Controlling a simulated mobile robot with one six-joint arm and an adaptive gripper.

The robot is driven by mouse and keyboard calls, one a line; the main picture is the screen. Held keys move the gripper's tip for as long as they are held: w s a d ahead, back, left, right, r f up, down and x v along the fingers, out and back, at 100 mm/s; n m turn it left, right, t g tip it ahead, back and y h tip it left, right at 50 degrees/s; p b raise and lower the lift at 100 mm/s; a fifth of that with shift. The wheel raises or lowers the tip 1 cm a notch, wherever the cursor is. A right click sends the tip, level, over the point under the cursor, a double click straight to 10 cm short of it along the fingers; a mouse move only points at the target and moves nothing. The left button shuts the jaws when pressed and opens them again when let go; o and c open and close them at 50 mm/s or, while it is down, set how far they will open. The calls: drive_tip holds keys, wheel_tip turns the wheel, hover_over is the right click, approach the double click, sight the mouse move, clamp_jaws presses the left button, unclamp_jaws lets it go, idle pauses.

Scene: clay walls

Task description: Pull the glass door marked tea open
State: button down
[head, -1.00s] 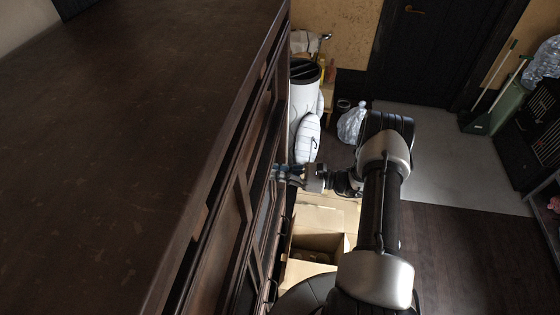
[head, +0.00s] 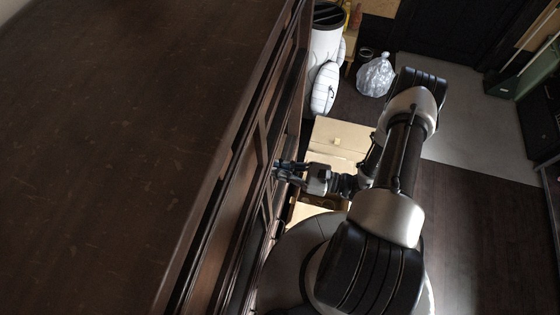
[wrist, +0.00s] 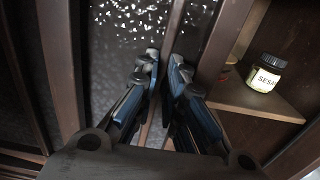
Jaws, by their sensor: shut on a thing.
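A glass door (wrist: 112,45) with dark speckled glass and a brown wooden frame fills the left and middle of the wrist view. To the right of its frame, a shelf inside the cabinet shows, so the door stands at least partly open. No tea label is readable. My gripper (wrist: 162,62) is at the door, its blue-padded fingers close together around a narrow upright strip, which looks like the door's handle. The fingers hide most of it. In the head view my gripper (head: 279,171) is against the front of the dark cabinet (head: 130,120).
A jar labelled "SESA..." (wrist: 265,73) stands on the cabinet shelf (wrist: 245,100). An open cardboard box (head: 340,140) lies on the floor beside the cabinet. A white bin (head: 326,40) and a clear plastic bag (head: 375,75) stand beyond. The floor at right (head: 470,220) is clear.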

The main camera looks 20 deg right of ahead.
drive_tip(key=c, duration=1.7)
unclamp_jaws()
drive_tip(key=v, duration=1.2)
